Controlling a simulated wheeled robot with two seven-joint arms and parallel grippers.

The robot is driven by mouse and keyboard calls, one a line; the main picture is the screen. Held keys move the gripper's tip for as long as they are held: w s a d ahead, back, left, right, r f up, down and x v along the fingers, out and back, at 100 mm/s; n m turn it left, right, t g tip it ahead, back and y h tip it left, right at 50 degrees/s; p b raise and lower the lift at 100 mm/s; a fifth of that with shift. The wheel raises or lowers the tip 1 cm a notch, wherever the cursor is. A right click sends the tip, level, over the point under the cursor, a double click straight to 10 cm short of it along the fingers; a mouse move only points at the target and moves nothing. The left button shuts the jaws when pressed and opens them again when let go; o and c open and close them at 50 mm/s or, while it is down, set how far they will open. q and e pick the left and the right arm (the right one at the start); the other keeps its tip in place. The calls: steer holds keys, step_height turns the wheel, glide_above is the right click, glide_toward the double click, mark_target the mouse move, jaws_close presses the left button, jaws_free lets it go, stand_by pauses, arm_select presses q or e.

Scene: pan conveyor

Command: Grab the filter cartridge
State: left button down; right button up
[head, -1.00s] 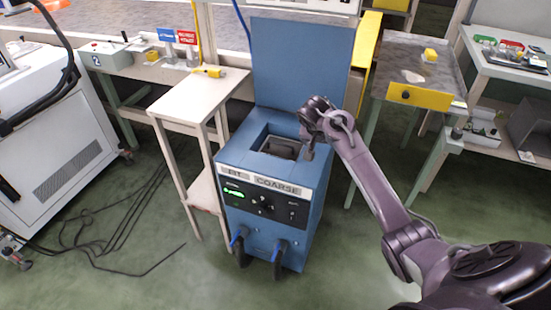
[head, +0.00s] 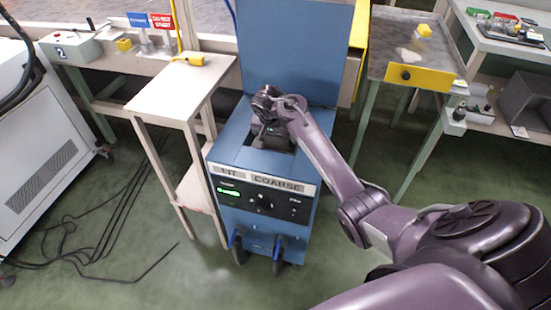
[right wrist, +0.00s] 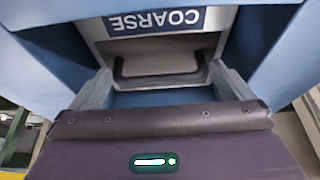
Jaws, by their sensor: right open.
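The filter cartridge (right wrist: 160,54) is a grey block in the well of the blue machine (head: 225,155). In the right wrist view it carries a label reading COARSE, upside down, and a dark U-shaped handle (right wrist: 158,80). My right gripper (head: 272,130) is over the well, pointing down. In the right wrist view its two grey fingers are apart, one on each side of the handle, with nothing clamped. In the head view the gripper and arm hide most of the well and the cartridge. My left gripper is not in view.
The machine's raised blue lid (head: 290,55) stands behind the well. A pale side table (head: 180,88) with a yellow tool (head: 190,61) is close on the left. A grey-topped stand (head: 405,45) is on the right. Cables (head: 95,235) lie on the floor.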

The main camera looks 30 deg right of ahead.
steer(key=shift+w+d+f, duration=0.1)
steer(key=shift+d+f, duration=0.1)
steer(key=shift+f, duration=0.15)
steer(key=c, duration=1.7)
steer(key=shift+r, duration=0.15)
steer(key=shift+c, duration=0.2)
